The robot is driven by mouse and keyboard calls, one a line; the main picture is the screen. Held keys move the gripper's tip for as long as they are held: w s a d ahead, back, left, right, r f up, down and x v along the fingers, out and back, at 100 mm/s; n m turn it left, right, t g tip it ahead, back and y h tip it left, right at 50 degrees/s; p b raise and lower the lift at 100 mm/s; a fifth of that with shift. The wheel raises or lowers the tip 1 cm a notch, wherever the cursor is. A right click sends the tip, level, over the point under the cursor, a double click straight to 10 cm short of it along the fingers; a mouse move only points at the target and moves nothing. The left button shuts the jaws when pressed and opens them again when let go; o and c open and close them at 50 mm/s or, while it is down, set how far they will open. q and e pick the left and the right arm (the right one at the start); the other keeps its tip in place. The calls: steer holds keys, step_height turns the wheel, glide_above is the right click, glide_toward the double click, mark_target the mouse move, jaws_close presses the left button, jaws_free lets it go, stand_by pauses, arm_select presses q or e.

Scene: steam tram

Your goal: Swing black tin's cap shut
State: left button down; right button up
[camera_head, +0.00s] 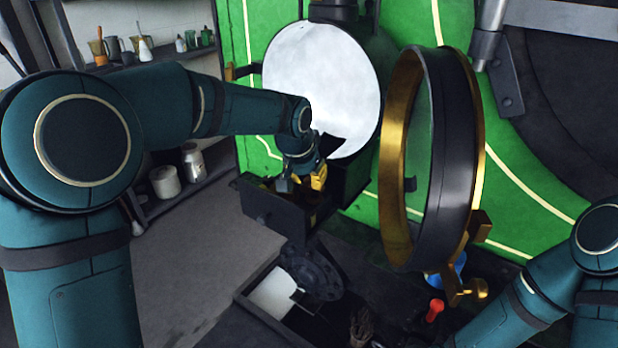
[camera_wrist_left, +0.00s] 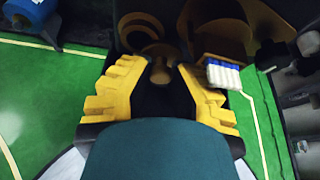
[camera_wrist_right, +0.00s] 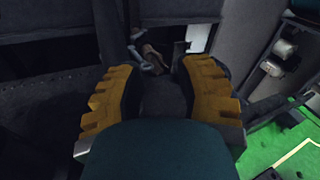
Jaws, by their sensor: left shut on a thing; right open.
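I take the black open-topped box (camera_head: 268,208) below the white lamp disc to be the black tin. It stands out from under the lamp. My left gripper (camera_head: 301,184) reaches down into or just over it. In the left wrist view its yellow fingers are closed around a small dark brown knobbed piece (camera_wrist_left: 160,72); I cannot tell whether this belongs to the cap. The cap is not clear to me in any view. My right gripper (camera_wrist_right: 156,72) is open, with nothing between its fingers; the head view shows only its arm at the lower right.
A large brass and black lamp ring (camera_head: 450,150) stands swung out on the right of the white disc (camera_head: 318,85). A row of white sticks (camera_wrist_left: 222,74) lies near the left fingers. A red-handled thing (camera_head: 433,311) is low at centre right. Shelves (camera_head: 185,188) stand at left.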

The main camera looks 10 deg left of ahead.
arm_select(q)
steer(key=shift+f, duration=0.1)
stand_by(0.4)
steer(key=c, duration=0.9)
jaws_free()
steer(key=v, duration=1.2)
steer(key=shift+o, duration=0.2)
